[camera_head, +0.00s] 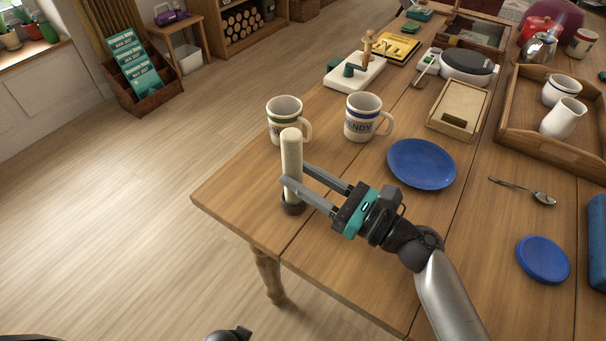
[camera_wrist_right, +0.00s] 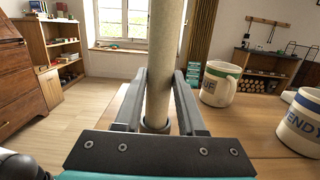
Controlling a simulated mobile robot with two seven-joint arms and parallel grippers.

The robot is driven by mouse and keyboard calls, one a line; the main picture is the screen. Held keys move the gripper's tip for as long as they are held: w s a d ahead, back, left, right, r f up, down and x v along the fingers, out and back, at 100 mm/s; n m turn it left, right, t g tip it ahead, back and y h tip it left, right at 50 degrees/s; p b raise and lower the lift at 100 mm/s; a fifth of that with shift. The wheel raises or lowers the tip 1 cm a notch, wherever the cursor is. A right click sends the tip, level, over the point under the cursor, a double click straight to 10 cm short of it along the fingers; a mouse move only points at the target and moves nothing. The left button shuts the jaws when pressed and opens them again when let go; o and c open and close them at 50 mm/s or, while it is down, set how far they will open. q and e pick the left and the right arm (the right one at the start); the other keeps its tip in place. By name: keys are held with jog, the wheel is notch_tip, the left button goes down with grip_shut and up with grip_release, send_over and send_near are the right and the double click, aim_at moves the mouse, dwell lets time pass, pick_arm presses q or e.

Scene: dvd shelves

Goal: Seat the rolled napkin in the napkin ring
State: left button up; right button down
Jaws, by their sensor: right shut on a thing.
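The rolled napkin (camera_head: 291,152) is a cream cylinder standing upright near the table's left corner. My right gripper (camera_head: 288,181) is shut on its lower part, one finger on each side; the napkin (camera_wrist_right: 164,60) also rises between the fingers in the right wrist view. The dark napkin ring (camera_head: 292,207) is on the table directly below, around or right under the napkin's lower end. The ring (camera_wrist_right: 156,127) shows partly between the fingers in the wrist view. How deep the napkin sits in it is hidden.
Two mugs, one green-striped (camera_head: 284,117) and one blue-striped (camera_head: 364,118), stand just behind the napkin. A blue plate (camera_head: 421,163) lies to the right, with a spoon (camera_head: 530,192) and a blue disc (camera_head: 542,259) farther right. The table edge is close on the left.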

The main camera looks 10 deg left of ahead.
jog(key=shift+f+b, duration=0.4)
jog(key=shift+f, duration=0.15)
jog(key=shift+c, duration=2.1)
grip_release()
jog(key=p+v, duration=0.2)
jog(key=v, duration=1.3)
jog(key=shift+d, duration=0.1)
